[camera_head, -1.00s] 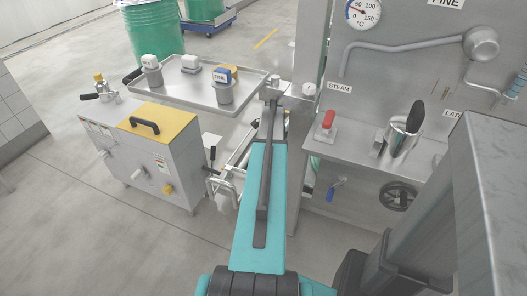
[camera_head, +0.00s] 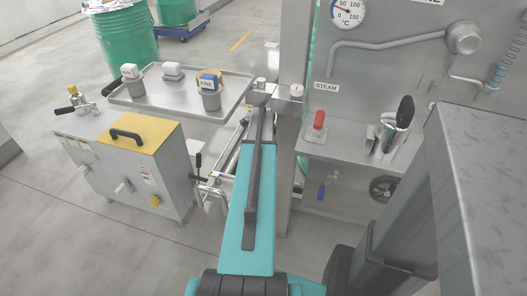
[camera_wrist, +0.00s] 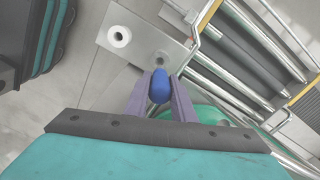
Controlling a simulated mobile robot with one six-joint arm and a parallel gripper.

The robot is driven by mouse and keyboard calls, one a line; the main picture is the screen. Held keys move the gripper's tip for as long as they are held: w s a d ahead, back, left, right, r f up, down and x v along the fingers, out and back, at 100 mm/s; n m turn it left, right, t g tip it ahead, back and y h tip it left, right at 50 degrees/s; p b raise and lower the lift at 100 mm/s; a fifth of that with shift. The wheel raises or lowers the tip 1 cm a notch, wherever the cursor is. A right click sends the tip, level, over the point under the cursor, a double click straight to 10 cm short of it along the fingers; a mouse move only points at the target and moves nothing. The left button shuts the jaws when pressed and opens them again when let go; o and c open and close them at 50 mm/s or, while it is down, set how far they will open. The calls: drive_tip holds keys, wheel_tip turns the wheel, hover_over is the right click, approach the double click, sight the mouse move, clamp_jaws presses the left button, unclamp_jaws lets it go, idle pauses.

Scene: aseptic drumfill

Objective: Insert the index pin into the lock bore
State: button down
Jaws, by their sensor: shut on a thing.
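My gripper (camera_wrist: 160,80) is shut on a blue rounded piece, which I take to be the grip of the index pin (camera_wrist: 160,88), in the wrist view. The pin's shaft is hidden below the grip. Just beyond the fingertips is a grey metal plate (camera_wrist: 137,47). It carries a white ring with a dark centre (camera_wrist: 119,36) and a round grey spot (camera_wrist: 161,58) close to the fingertips. I cannot tell which of these is the lock bore, or whether the pin touches the plate. In the head view my arm hides the gripper and pin.
A steel tray (camera_head: 185,117) with several capped containers stands left of my arm, above a yellow-topped cart (camera_head: 150,140). A steel post (camera_head: 288,170) and a panel with a red-handled piece (camera_head: 318,125) are close on the right. Rollers (camera_wrist: 240,60) lie right of the plate.

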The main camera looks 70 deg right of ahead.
drive_tip(key=shift+f+b, duration=0.4)
drive_tip(key=shift+f, duration=1.7)
drive_tip(key=shift+p, duration=0.4)
drive_tip(key=shift+f+b, duration=0.85)
drive_tip(key=shift+f, duration=1.65)
idle(1.1)
drive_tip(key=c, duration=1.4)
unclamp_jaws()
drive_tip(key=shift+c, duration=0.2)
drive_tip(key=shift+r, duration=0.15)
